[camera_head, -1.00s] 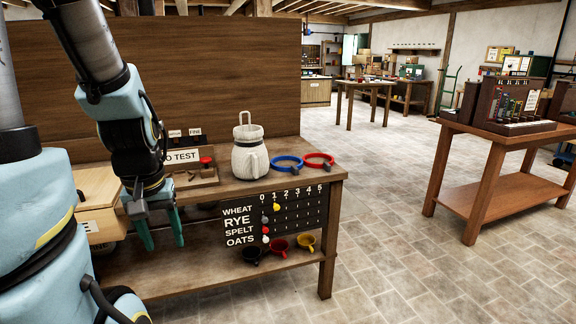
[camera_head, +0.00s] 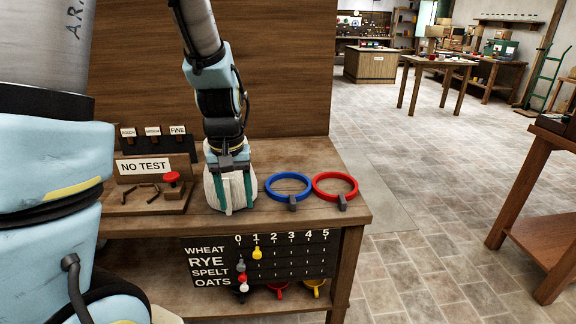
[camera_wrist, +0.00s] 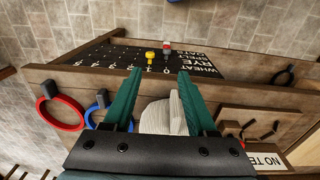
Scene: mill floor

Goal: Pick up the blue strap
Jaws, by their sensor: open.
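The blue strap (camera_head: 289,186) is a closed ring with a grey buckle, lying on the bench top right of the white jug and just left of a red strap (camera_head: 335,187). In the wrist view the blue strap (camera_wrist: 92,119) is partly hidden by my gripper's left finger.
A NO TEST box (camera_head: 143,169) with a red button stands left of the jug. The bench's right end (camera_head: 345,212) is open to free floor.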

